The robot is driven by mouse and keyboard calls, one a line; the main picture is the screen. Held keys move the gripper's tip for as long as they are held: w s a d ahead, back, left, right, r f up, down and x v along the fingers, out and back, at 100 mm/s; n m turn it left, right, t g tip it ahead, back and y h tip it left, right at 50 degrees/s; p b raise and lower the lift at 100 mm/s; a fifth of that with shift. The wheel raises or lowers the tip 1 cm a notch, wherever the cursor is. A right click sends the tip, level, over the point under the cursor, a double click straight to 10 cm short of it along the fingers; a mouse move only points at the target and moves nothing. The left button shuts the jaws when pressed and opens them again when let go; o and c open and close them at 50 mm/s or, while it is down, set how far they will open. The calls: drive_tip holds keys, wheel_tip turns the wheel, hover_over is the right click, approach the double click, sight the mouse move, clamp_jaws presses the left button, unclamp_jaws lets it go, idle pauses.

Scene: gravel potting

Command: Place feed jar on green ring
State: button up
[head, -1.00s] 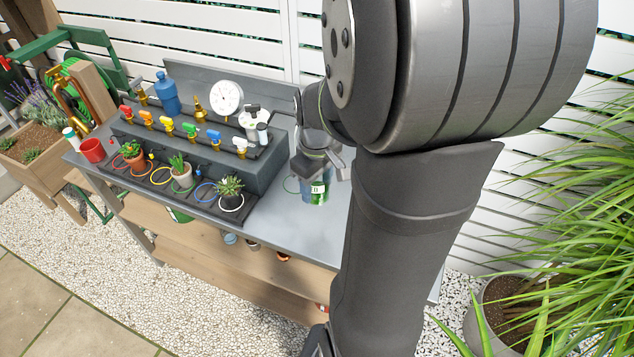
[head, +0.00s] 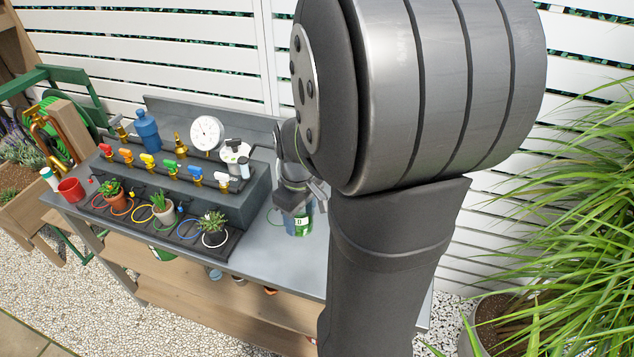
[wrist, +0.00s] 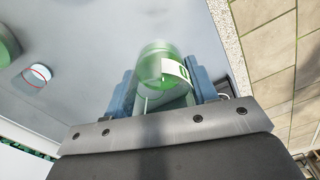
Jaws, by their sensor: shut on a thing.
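The feed jar (head: 300,222) is clear with a green tint and a pale label. It stands roughly upright at the bench's right part in the head view, partly hidden by my gripper and arm. My gripper (head: 295,197) is shut on it. In the wrist view the jar (wrist: 163,66) sits between the blue fingers of my gripper (wrist: 166,88). I cannot tell whether the jar's base touches the bench.
A red cup (head: 71,190) stands far left. Bare bench top (head: 258,260) lies in front of the jar.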

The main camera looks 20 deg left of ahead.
drive_tip(key=w+d+r+m, duration=0.7)
drive_tip(key=w+d, duration=0.3)
drive_tip(key=w, duration=0.2)
drive_tip(key=w+d+r+m, duration=0.7)
drive_tip(key=w+d+r, duration=0.1)
drive_tip(key=w+d, duration=0.25)
drive_tip(key=s+d+f+m, duration=0.2)
drive_tip(key=s+d+f, duration=0.1)
drive_tip(key=s+f, duration=0.35)
drive_tip(key=s+d+f+m, duration=0.1)
drive_tip(key=s+d+f, duration=0.2)
drive_tip(key=s+f, duration=0.4)
drive_tip(key=w+a+f, duration=0.2)
drive_tip(key=a, duration=0.1)
drive_tip(key=w+a+f, duration=0.2)
drive_tip(key=a+f, duration=0.1)
drive_tip(key=a, duration=0.1)
drive_tip(key=w+a+f, duration=0.2)
drive_tip(key=a+f, duration=0.1)
drive_tip(key=shift+w+a+f, duration=0.1)
drive_tip(key=shift+a+f, duration=0.05)
drive_tip(key=shift+a, duration=0.15)
drive_tip(key=shift+f, duration=1.95)
drive_tip(key=shift+f, duration=0.2)
drive_tip(key=o, duration=1.1)
